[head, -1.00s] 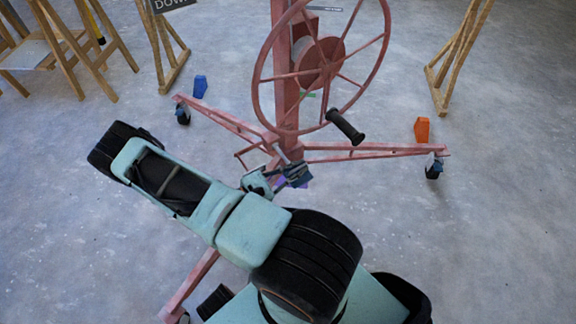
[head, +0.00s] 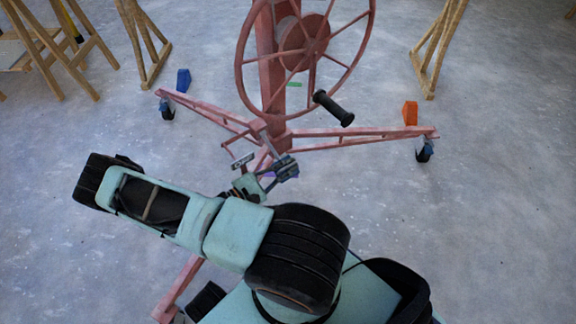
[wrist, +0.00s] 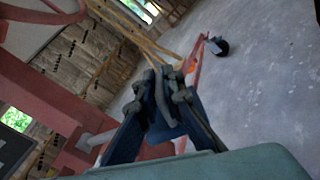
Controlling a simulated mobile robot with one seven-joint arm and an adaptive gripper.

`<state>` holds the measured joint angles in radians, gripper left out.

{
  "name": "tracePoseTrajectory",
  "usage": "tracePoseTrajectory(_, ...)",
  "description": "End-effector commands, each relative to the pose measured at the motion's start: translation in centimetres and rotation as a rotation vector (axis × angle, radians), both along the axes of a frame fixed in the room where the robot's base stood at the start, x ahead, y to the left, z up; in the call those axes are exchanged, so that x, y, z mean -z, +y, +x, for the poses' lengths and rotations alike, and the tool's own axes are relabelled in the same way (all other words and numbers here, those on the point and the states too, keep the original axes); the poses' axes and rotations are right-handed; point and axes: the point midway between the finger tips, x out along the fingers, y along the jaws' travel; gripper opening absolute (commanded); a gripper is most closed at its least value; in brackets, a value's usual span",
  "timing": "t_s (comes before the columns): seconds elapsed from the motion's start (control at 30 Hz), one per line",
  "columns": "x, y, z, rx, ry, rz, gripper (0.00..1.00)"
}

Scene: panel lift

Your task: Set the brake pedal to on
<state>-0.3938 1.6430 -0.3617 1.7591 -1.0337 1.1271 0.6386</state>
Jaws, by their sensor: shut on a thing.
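The pink-red panel lift stands ahead, with its post (head: 273,75) and big crank wheel (head: 243,65). My gripper (head: 286,168) is low, in front of the base of the post. Its fingers are together; they also show in the wrist view (wrist: 165,100), closed, and what is between them is not clear. A small grey plate (head: 243,160), perhaps the brake pedal, shows just left of the gripper. A dark plate (wrist: 12,152) and a pale rod (wrist: 97,138) lie left of the fingers in the wrist view. Whether the fingers touch the pedal, I cannot tell.
The lift's legs (head: 365,140) spread left and right on casters (head: 424,150). A black crank handle (head: 333,108) sticks out above the gripper. Wooden trestles (head: 432,55) stand behind. Side floor is clear.

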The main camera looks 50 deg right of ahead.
Motion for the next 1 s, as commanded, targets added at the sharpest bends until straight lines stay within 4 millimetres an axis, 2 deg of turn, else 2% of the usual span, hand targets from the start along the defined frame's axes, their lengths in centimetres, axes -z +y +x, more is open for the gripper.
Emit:
tracePoseTrajectory(0.03,0.3,0.2,0.6,-0.009,-0.01,0.009,0.0)
tracePoseTrajectory(0.27,0.4,0.2,0.6,-0.009,-0.009,0.012,0.0)
tracePoseTrajectory(0.3,0.4,0.2,0.6,-0.009,-0.008,0.012,0.12)
tracePoseTrajectory(0.43,0.3,0.1,0.4,-0.007,-0.006,0.009,0.24)
tracePoseTrajectory(0.73,0.2,0.2,0.2,-0.003,-0.003,0.006,0.24)
tracePoseTrajectory(0.87,0.2,1.5,0.5,-0.005,-0.003,0.006,0.24)
tracePoseTrajectory(1.0,0.2,4.3,1.1,-0.008,-0.005,0.007,0.24)
